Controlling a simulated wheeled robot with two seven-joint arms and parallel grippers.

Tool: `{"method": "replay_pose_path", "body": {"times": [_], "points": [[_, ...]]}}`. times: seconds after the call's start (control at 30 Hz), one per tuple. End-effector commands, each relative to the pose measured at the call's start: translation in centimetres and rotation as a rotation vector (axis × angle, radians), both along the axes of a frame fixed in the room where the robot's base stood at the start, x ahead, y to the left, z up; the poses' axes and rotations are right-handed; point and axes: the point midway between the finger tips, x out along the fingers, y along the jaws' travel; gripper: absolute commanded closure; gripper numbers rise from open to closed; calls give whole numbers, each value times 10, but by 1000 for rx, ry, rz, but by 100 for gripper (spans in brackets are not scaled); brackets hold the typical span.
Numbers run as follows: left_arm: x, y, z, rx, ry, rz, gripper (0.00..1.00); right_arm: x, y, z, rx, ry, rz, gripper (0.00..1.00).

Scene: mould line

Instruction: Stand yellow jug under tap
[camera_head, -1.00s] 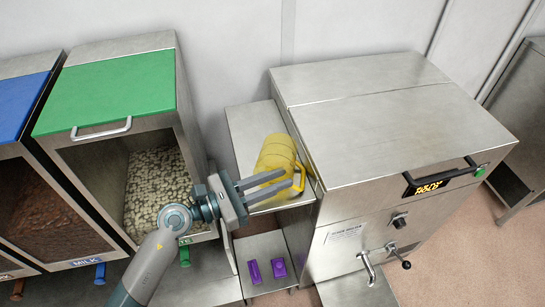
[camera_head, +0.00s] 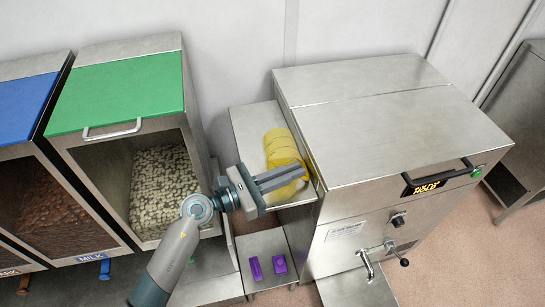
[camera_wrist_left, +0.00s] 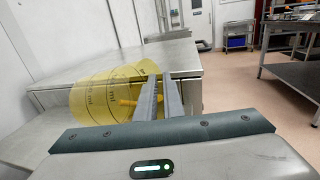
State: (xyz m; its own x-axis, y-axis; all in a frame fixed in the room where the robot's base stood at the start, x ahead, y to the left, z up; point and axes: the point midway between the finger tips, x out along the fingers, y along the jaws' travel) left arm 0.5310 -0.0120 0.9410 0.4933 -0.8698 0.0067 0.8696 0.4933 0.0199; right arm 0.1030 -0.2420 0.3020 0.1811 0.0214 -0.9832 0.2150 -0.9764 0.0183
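The yellow jug (camera_head: 280,148) stands on a steel side shelf left of the machine. It is see-through, with printed marks, in the left wrist view (camera_wrist_left: 100,97). My left gripper (camera_head: 302,172) reaches across the jug's near side, its fingers drawn close together on the jug's handle. In the left wrist view the fingers (camera_wrist_left: 161,82) are at the jug's right side and cover most of the handle. The tap (camera_head: 368,268) is a bent spout low on the machine's front, with a black-knobbed lever (camera_head: 404,262) beside it. My right gripper is not in view.
The steel machine (camera_head: 400,130) stands close to the jug's right. A steel ledge (camera_head: 352,288) lies below the tap. Purple moulds (camera_head: 256,268) lie on a low shelf. Bins with green (camera_head: 120,90) and blue (camera_head: 22,105) lids stand at left.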

Motion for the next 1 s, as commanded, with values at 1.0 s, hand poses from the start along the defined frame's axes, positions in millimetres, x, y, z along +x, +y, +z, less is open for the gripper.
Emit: {"method": "replay_pose_path", "body": {"times": [1.0], "points": [[1,-9,-1,-3,4,-7,100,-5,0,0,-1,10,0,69]]}}
